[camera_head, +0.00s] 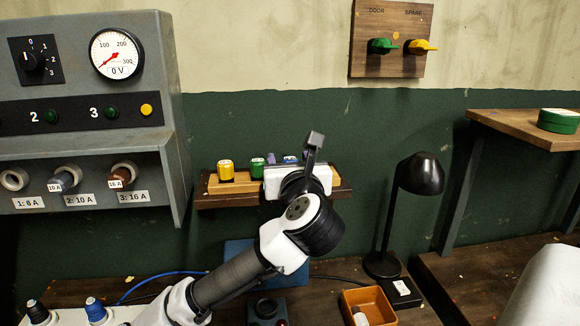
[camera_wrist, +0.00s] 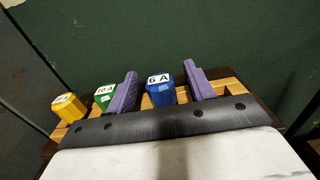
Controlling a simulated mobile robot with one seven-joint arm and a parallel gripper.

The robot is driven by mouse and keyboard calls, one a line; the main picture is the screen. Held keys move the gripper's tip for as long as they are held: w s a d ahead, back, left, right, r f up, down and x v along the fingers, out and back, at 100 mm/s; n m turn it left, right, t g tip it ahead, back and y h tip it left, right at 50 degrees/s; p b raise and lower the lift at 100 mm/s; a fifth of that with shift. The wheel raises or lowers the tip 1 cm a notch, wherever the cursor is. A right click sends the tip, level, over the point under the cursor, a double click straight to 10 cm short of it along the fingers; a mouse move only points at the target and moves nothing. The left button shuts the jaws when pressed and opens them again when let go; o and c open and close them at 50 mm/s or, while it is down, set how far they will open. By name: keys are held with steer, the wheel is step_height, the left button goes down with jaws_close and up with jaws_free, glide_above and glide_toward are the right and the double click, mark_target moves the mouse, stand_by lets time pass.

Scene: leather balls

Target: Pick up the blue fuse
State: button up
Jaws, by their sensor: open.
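The blue fuse (camera_wrist: 160,92), labelled 6 A, stands upright in a wooden rack (camera_wrist: 230,86) on the wall shelf. My gripper (camera_wrist: 161,72) is open, with one purple finger on each side of the blue fuse. A gap shows on both sides, and the fuse seems still seated in the rack. In the head view only a small part of the blue fuse (camera_head: 290,160) shows; my wrist and gripper hide the rest.
A green fuse (camera_wrist: 105,96) stands close outside the left finger, and a yellow fuse (camera_wrist: 67,107) farther left. A grey fuse panel (camera_head: 180,170) is left of the shelf. A black lamp (camera_head: 420,174) stands to the right.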

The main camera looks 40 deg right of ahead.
steer(key=shift+c, duration=0.4)
steer(key=c, duration=0.9)
steer(key=shift+r, duration=0.1)
